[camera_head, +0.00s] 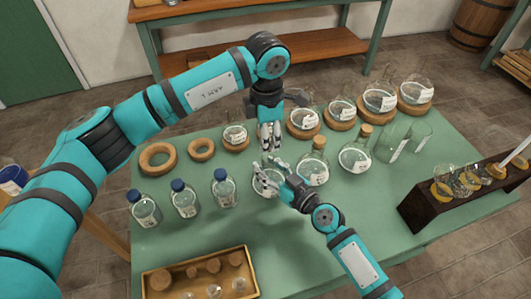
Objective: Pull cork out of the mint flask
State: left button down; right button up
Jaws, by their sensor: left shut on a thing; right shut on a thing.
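My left gripper (270,146) points down above a clear round flask (266,188) in the middle of the green table. Its fingers are shut on what seems to be the cork, which they hide. My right gripper (264,177) comes in from the lower right and is shut around the upper part of this flask. The flask stands upright on the table, partly covered by the fingers. Its label is too small to read, so I cannot confirm it is the mint one. I cannot tell whether cork and neck still touch.
Corked flasks (314,172) and (355,158) stand just right of it. Blue-capped bottles (224,190) stand to the left. Flasks on cork rings (304,122) line the back. A wooden tray (155,272) holds corks in front. A dark rack (424,212) stands at right.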

jog(key=o, duration=0.9)
jog(key=shift+f, duration=0.3)
pick_arm(q)
jog(key=shift+w, duration=0.1)
pick_arm(e)
jog(key=shift+o, duration=1.1)
jog(key=shift+r, duration=0.1)
pick_arm(q)
jog(key=shift+r+p, duration=0.75)
jog(key=shift+r, duration=1.2)
pick_arm(e)
jog(key=r+v, duration=0.1)
jog(key=v, duration=1.1)
jog(key=shift+r, duration=0.25)
jog(key=shift+w+d, duration=0.1)
